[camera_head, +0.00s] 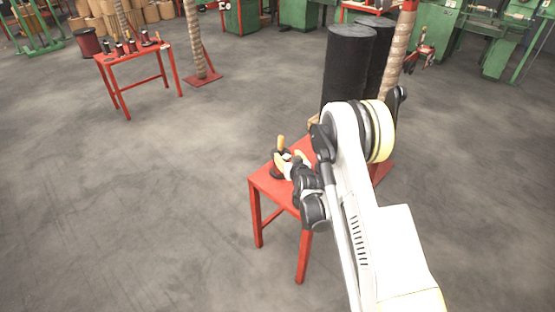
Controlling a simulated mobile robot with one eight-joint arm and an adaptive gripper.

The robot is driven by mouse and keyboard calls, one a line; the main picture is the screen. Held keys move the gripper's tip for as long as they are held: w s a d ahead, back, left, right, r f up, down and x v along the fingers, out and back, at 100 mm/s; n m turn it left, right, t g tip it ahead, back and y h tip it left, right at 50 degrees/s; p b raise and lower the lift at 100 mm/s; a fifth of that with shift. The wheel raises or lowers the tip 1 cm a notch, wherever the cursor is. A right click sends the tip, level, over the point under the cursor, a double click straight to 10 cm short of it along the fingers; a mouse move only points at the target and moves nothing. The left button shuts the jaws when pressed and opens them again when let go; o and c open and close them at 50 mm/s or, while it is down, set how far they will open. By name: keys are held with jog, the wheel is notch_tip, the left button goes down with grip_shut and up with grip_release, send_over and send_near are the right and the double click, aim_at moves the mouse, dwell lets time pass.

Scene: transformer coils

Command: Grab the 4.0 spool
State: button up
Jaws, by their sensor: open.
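My arm reaches over a small red table (267,183) in the middle of the view. My gripper (290,158) is at its far left part, low over the tabletop, and is open. A small dark spool-like object with an upright tan top (281,142) stands right at my gripper and is partly hidden by it. I cannot tell if the fingers touch it. Several dark and reddish spools (132,46) stand on another red table (128,56) at the far left. No label can be read, so I cannot tell which spool is the 4.0 one.
Tall black cylinders (347,62) and a wrapped post (400,45) stand behind the near table. Another wrapped post (193,40) stands beside the far table. Green machines (430,30) line the back. The grey floor on the left is clear.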

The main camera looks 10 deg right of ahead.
aim_at(281, 148)
jog(key=x, duration=0.2)
jog(key=b+x, duration=0.1)
jog(key=x, duration=0.1)
jog(key=shift+w+f+b, duration=0.25)
jog(key=shift+f+b, duration=0.05)
jog(key=shift+f, duration=0.15)
jog(key=b+x, duration=0.1)
jog(key=x, duration=0.1)
jog(key=b+x, duration=0.1)
jog(key=x, duration=0.1)
jog(key=b+x, duration=0.1)
jog(key=x, duration=0.1)
jog(key=shift+w+a+r, duration=0.15)
jog(key=shift+w+r, duration=0.05)
jog(key=shift+r, duration=0.15)
grip_shut()
